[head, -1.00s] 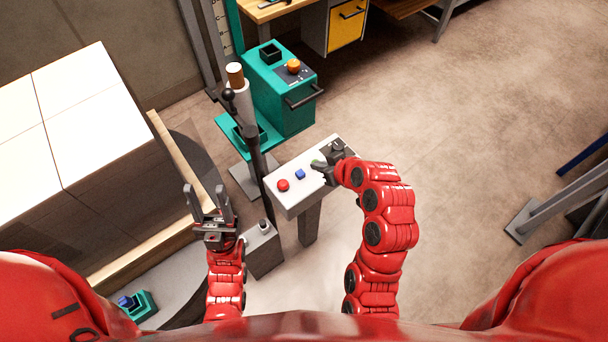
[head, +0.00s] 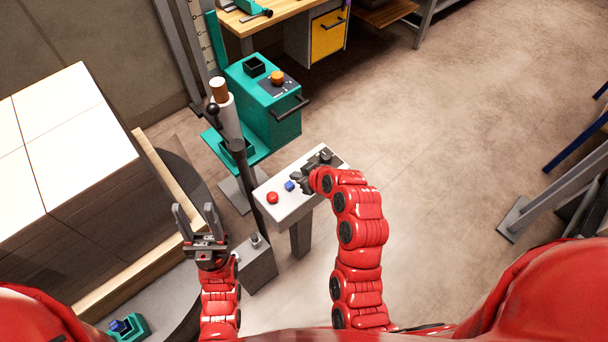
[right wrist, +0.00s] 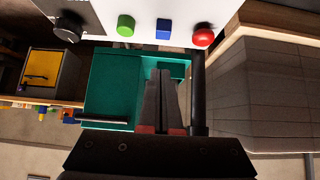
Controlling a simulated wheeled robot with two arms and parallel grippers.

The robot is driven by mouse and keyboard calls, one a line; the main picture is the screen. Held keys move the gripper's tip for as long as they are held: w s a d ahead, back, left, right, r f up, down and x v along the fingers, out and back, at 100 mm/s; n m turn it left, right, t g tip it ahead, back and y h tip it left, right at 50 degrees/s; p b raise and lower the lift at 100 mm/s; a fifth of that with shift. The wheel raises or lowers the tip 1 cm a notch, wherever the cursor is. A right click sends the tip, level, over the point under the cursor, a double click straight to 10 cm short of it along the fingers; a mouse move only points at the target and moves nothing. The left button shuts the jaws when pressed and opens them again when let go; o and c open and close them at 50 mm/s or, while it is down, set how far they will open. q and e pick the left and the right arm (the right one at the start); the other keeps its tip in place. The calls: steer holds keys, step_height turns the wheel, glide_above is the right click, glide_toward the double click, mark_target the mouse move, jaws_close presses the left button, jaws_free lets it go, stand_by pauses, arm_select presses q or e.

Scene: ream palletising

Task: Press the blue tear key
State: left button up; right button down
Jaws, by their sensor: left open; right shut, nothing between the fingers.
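The blue tear key (head: 290,186) is a small square button on the white control panel (head: 268,213), beside a red round button (head: 272,198). In the right wrist view the blue key (right wrist: 163,29) sits between a green button (right wrist: 126,25) and the red one. My right gripper (head: 299,180) is shut and empty over the panel, close to the blue key on its right side; I cannot tell whether it touches the panel. It hides the green button in the head view. My left gripper (head: 196,220) is open and empty, left of the panel.
A teal machine (head: 262,105) with an orange knob stands behind the panel. A dark post with a white roll (head: 225,118) rises just left of the panel. A large block of wrapped stacks (head: 70,150) fills the left. Open floor (head: 440,130) lies to the right.

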mark_target(288, 181)
steer(key=f, duration=0.1)
steer(key=w+f+p, duration=0.1)
steer(key=f, duration=0.1)
steer(key=a+f, duration=0.1)
steer(key=shift+w+a+f, duration=0.1)
steer(key=shift+w+f, duration=0.1)
steer(key=shift+w, duration=0.1)
steer(key=shift+f+p, duration=0.35)
steer(key=shift+f, duration=0.5)
